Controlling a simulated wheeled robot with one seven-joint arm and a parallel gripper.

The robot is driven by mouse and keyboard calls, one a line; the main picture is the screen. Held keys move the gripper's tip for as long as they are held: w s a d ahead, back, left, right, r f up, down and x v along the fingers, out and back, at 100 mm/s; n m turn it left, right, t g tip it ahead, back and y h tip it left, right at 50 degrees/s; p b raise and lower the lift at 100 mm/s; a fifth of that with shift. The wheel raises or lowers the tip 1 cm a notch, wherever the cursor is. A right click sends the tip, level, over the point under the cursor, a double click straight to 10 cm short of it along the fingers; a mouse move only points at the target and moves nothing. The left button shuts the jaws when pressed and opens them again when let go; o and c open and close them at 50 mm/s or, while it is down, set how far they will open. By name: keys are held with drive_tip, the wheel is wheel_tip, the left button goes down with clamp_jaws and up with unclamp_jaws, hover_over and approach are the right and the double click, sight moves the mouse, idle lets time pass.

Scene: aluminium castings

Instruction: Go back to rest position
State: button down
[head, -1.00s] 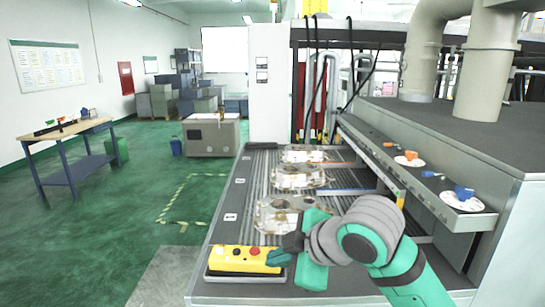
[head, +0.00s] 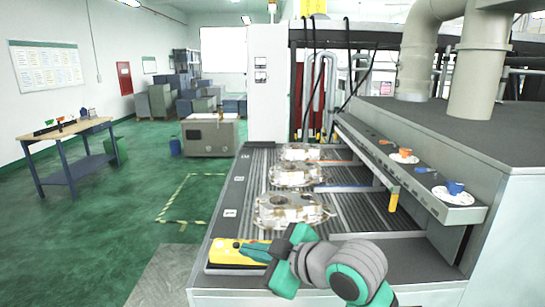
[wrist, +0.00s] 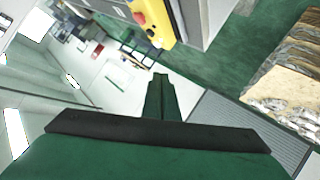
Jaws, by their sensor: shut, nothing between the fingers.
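My green and black gripper (head: 250,250) is shut and empty at the front of the conveyor in the head view. Its fingers cover part of the yellow control box (head: 225,256), hiding most of its buttons; I cannot tell from this view whether they touch. In the wrist view the closed fingers (wrist: 159,82) point up the picture. The yellow box (wrist: 155,22) with a red button shows beyond the fingertips, apart from them in the picture. Several aluminium castings lie in a row on the conveyor, the nearest casting (head: 290,211) just behind my gripper.
A workbench (head: 68,138) stands far left.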

drive_tip(key=w+a+f+m+t+y, duration=0.1)
drive_tip(key=w+a+f+m+t, duration=0.15)
drive_tip(key=f+m+t, duration=0.45)
drive_tip(key=s+d+f+m+t+h, duration=0.1)
drive_tip(key=s+f+m+h, duration=0.45)
drive_tip(key=f, duration=0.55)
drive_tip(key=s+d+f+m+t+h, duration=0.1)
drive_tip(key=s+f+m+h, duration=0.2)
drive_tip(key=s+f+m, duration=0.5)
drive_tip(key=s+d+f+n+g, duration=0.1)
drive_tip(key=s+f, duration=0.1)
drive_tip(key=s, duration=0.7)
drive_tip(key=s+d+f+n+h, duration=0.1)
drive_tip(key=s+d+f+n, duration=0.1)
drive_tip(key=s, duration=0.8)
drive_tip(key=s+d+f+n+g+h, duration=0.1)
drive_tip(key=s+f, duration=0.3)
drive_tip(key=s, duration=0.6)
drive_tip(key=shift+d+f+n+g, duration=0.3)
drive_tip(key=shift+d+n, duration=0.15)
drive_tip(key=shift+n, duration=0.1)
